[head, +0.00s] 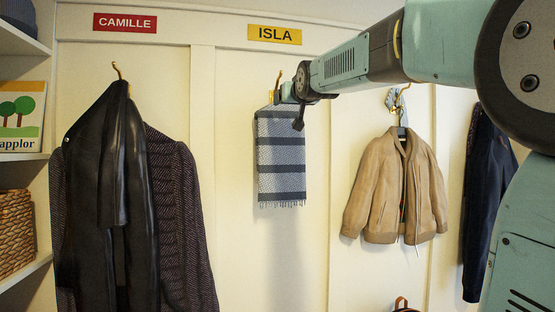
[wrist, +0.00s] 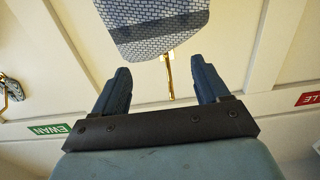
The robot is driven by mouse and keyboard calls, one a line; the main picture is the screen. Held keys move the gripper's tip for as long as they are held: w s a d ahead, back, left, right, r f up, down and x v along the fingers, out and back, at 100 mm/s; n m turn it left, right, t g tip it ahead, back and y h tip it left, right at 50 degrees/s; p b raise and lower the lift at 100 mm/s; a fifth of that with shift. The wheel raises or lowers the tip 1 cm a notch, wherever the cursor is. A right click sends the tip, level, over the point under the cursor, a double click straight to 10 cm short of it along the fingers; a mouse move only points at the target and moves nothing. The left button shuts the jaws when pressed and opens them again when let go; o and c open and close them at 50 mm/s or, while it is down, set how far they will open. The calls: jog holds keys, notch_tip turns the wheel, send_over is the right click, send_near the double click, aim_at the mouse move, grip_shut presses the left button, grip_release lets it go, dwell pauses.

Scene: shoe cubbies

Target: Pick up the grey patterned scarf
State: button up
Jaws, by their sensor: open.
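The grey patterned scarf (head: 280,150), with pale and dark blue-grey bands and a fringed lower end, hangs on a brass hook under the yellow ISLA sign. My gripper (head: 292,96) is at the scarf's upper right edge in the head view, with its fingers mostly hidden. In the upside-down wrist view the scarf (wrist: 155,25) shows at the top, beyond the fingertips. There my gripper (wrist: 160,68) is open and empty, with the brass hook (wrist: 168,75) showing between its two fingers. I cannot tell whether a finger touches the scarf.
A black jacket and dark patterned coat (head: 125,200) hang at left under the red CAMILLE sign (head: 125,23). A tan jacket (head: 398,190) hangs right of the scarf, and a navy coat (head: 482,190) farther right. Shelves with a woven basket (head: 15,230) are at far left. The wall below the scarf is clear.

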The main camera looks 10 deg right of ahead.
jog(key=shift+w+a+r, duration=0.1)
jog(key=shift+w+r, duration=0.05)
jog(key=shift+w, duration=2.2)
jog(key=shift+w+a+r, duration=0.1)
jog(key=shift+w+r, duration=0.1)
jog(key=shift+w, duration=2.15)
jog(key=shift+w+a+r, duration=0.1)
jog(key=shift+w+r, duration=0.05)
jog(key=shift+w, duration=2.2)
jog(key=shift+c, duration=0.2)
grip_shut()
